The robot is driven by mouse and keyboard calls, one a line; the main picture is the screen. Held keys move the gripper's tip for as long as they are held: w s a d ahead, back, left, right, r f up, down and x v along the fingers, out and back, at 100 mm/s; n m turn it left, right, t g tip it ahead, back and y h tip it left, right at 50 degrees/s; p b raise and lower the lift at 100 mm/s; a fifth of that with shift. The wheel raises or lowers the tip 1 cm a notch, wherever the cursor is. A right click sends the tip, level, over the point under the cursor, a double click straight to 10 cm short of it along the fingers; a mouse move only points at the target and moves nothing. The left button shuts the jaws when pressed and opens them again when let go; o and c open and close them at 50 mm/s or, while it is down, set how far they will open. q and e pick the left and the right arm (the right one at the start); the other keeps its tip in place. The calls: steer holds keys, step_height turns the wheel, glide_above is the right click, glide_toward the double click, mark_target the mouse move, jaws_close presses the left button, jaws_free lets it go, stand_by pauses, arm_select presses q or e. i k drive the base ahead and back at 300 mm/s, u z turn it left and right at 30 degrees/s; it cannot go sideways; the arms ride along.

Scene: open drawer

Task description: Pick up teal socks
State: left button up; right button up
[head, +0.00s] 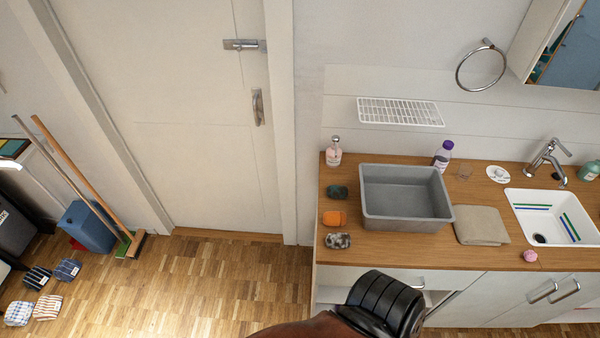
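A small dark teal bundle (337,193), which looks like the rolled teal socks, lies on the wooden counter (385,250) near its left end. It sits just left of a grey basin (410,225) and appears apart from it. An orange bundle (334,218) and a grey spotted bundle (337,240) lie in front of it in a row. One of my arm links, black and ribbed, shows at the bottom centre, below the counter's front edge. Neither of my grippers can be seen, and nothing visible touches the teal bundle.
A purple-capped bottle (442,156), folded beige cloth (481,226) and white sink (550,218) are further right. A wire shelf (400,111) hangs above. Several folded cloths lie on the floor at left, near a blue bin (88,228).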

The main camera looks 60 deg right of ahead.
mark_target(332, 190)
steer(key=i, duration=2.7)
steer(key=z, duration=2.9)
